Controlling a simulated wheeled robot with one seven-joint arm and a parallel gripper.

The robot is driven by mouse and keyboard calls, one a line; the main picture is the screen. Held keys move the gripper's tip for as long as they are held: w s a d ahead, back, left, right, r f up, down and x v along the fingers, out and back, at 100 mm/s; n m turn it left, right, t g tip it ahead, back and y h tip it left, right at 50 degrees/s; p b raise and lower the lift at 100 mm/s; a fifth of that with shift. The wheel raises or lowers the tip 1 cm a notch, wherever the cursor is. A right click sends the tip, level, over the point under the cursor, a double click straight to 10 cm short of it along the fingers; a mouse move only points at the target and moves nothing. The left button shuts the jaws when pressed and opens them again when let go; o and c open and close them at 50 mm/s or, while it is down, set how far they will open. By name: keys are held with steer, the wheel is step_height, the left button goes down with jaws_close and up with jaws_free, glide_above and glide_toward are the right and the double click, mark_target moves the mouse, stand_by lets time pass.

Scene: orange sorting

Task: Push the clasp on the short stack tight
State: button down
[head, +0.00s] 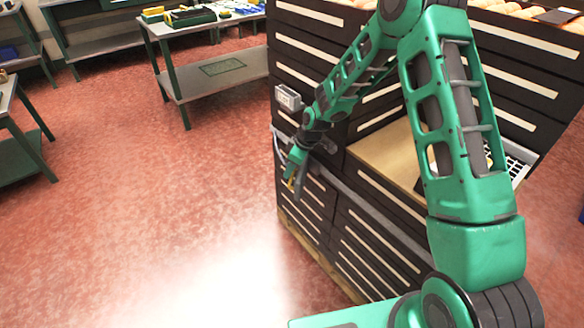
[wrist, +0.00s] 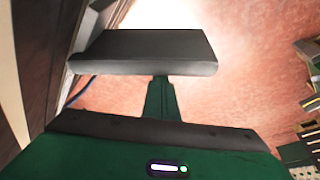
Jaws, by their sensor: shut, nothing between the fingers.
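The short stack is the dark, low stack with pale stripes (head: 375,245) and a tan top (head: 385,155), in the middle of the head view. A grey strap (head: 372,205) runs across its front. My gripper (head: 293,180) is shut and empty, pointing down by the left end of the strap, close to the stack's left corner. I cannot tell if it touches. I cannot make out the clasp for certain; my arm covers part of that area. In the wrist view a dark slab (wrist: 145,50) fills the upper middle; I cannot tell what it is.
Taller dark stacks (head: 515,50) stand behind, with orange round items on top. A green-legged workbench (head: 225,75) stands back left. The red floor (head: 150,200) at left is clear.

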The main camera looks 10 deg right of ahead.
steer(key=shift+s+d, duration=0.6)
steer(key=shift+d, duration=0.15)
steer(key=shift+d, duration=0.1)
